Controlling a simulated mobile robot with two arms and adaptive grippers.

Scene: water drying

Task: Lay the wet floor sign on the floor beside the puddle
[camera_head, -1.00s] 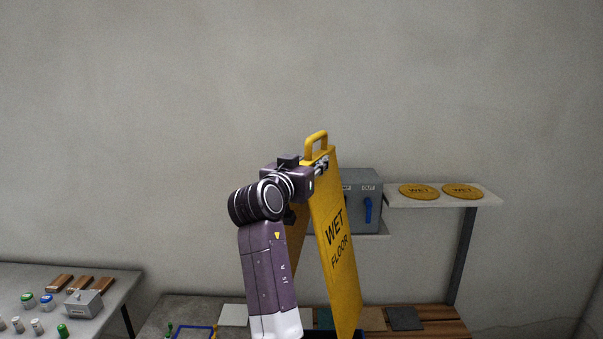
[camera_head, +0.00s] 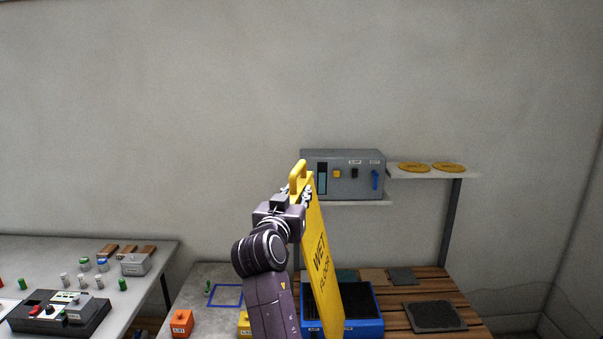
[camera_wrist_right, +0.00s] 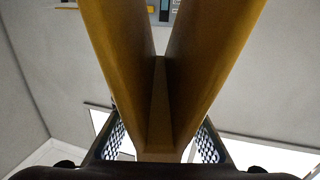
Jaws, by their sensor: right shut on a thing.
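The yellow wet floor sign (camera_head: 323,270) is upright, with its lettered panel facing right in the head view and its handle at the top. My right gripper (camera_head: 306,196) is shut on the sign just below the handle. In the right wrist view, the two yellow panels of the sign (camera_wrist_right: 112,40) spread apart in a V, and the finger pads of my right gripper (camera_wrist_right: 160,146) are on either side of their joined end. The sign's lower end is cut off in the head view. No puddle or floor beside it shows. My left gripper is not in view.
A wooden bench (camera_head: 455,290) with a blue tray (camera_head: 370,325) is behind the sign. A grey table (camera_head: 40,258) with small jars and a black device is at left.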

